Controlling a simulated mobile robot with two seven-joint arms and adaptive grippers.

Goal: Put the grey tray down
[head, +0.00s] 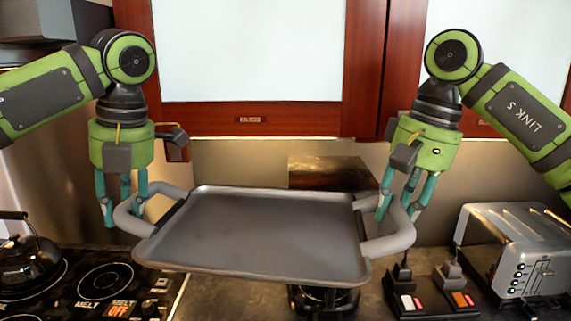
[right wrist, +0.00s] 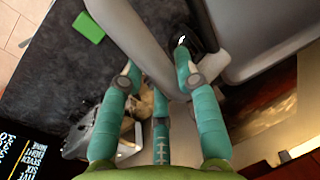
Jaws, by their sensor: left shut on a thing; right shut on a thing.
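The grey tray (head: 262,232) hangs in the air in the head view, above the counter and close to level. It has a looped handle on each short side. My left gripper (head: 124,215) is shut on the left handle (head: 128,222). My right gripper (head: 395,212) is shut on the right handle (head: 400,240). In the right wrist view the teal fingers of my right gripper (right wrist: 160,85) close around the grey handle (right wrist: 130,35), and part of the tray (right wrist: 255,35) shows at the upper right.
A stove (head: 95,285) with a dark kettle (head: 28,258) is at the left. A steel toaster (head: 515,245) stands at the right, with a small two-lever device (head: 430,290) beside it. A dark round object (head: 325,299) sits below the tray. A green block (right wrist: 89,26) shows in the wrist view.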

